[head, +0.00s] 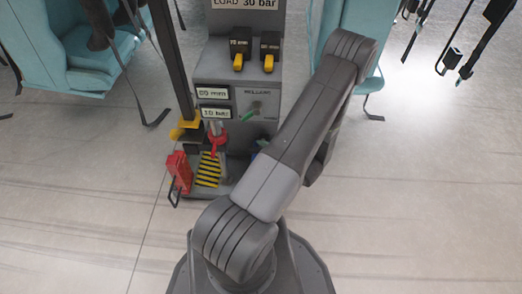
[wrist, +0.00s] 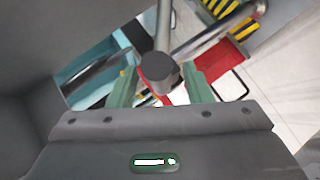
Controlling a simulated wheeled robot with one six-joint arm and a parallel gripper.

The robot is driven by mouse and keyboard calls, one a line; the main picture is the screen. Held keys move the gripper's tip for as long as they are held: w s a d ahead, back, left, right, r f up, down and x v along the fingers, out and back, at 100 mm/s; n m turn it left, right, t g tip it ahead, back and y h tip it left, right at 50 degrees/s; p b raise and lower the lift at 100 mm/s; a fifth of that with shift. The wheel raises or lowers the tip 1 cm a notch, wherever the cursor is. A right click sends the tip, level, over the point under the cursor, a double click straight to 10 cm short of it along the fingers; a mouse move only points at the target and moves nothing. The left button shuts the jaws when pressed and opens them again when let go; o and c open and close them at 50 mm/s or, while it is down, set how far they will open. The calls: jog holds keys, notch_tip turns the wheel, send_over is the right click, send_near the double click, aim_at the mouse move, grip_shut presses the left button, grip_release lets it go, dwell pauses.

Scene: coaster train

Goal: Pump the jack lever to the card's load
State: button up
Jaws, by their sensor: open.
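The card (head: 245,4) at the top of the grey stand reads "LOAD 30 bar". Two small plates on the stand's front look like "60 mm" (head: 212,93) and "10 bar" (head: 215,113), though the print is small. In the wrist view, a grey rod with a dark round end (wrist: 160,72), which looks like the jack lever, shows in the gap between my gripper's (wrist: 162,92) green fingers. The fingers are apart; I cannot tell whether the rod's end is between or beyond them. In the head view my arm hides my gripper.
The grey stand (head: 228,68) carries two black-and-yellow units. A red part (head: 180,172) and a yellow-black striped plate (head: 208,170) are at its foot. A dark post rises left of it. Teal seats (head: 82,75) with hanging straps stand behind.

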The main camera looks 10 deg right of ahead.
jog(key=p+v, duration=0.3)
jog(key=v, duration=0.9)
jog(key=shift+s+d, duration=0.2)
jog(key=shift+s, duration=0.15)
jog(key=shift+c, duration=0.3)
dwell(2.4)
